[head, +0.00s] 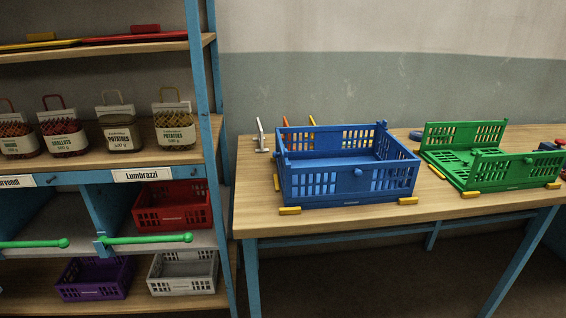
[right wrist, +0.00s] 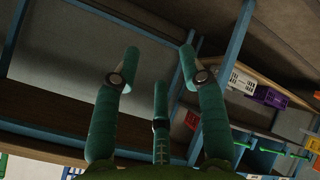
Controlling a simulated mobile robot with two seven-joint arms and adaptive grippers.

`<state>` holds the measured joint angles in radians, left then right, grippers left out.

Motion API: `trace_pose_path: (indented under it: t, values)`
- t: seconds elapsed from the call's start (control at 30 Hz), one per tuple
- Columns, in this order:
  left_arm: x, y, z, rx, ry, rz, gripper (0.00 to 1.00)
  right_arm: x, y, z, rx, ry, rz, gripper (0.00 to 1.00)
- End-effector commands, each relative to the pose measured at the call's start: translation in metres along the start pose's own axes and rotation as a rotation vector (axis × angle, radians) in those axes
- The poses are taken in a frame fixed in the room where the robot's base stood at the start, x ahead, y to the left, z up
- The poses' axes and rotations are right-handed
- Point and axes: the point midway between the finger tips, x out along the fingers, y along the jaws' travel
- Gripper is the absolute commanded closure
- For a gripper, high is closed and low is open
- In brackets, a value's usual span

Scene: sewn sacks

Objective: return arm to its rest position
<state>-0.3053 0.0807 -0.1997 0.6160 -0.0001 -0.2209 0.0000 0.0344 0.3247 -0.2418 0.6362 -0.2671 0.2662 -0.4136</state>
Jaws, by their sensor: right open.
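My right gripper (right wrist: 159,65) shows in the right wrist view with its teal fingers spread apart. Nothing is held between them. It does not show in the head view. My left gripper is in neither view.
A wooden table (head: 340,220) carries an open blue crate (head: 345,182) and a green crate (head: 500,172) with a lowered side. At left, a blue-framed shelf (head: 215,130) holds several labelled sacks and crates, including a red crate (head: 172,206). Green bars (head: 150,239) cross its front.

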Motion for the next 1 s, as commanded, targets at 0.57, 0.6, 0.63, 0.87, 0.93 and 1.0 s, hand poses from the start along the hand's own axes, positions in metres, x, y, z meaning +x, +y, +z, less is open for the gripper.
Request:
trace_pose_path:
  t: [0.57, 0.6, 0.63, 0.87, 0.93, 1.0]
  values:
    - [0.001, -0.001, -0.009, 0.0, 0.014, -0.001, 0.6, -0.158, -0.319, 0.04, 0.804, -0.629, -0.435, 0.58]
    - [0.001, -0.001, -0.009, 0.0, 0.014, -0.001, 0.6, -0.163, -0.325, 0.04, 0.818, -0.643, -0.442, 0.58]
    - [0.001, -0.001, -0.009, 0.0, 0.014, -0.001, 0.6, -0.165, -0.328, 0.039, 0.825, -0.652, -0.446, 0.58]
    - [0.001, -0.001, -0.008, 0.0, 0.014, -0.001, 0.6, -0.169, -0.331, 0.039, 0.835, -0.663, -0.451, 0.58]
    - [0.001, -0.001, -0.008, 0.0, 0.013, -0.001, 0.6, -0.168, -0.331, 0.04, 0.834, -0.663, -0.451, 0.58]
    - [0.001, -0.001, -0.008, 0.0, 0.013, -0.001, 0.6, -0.168, -0.331, 0.04, 0.833, -0.662, -0.451, 0.58]
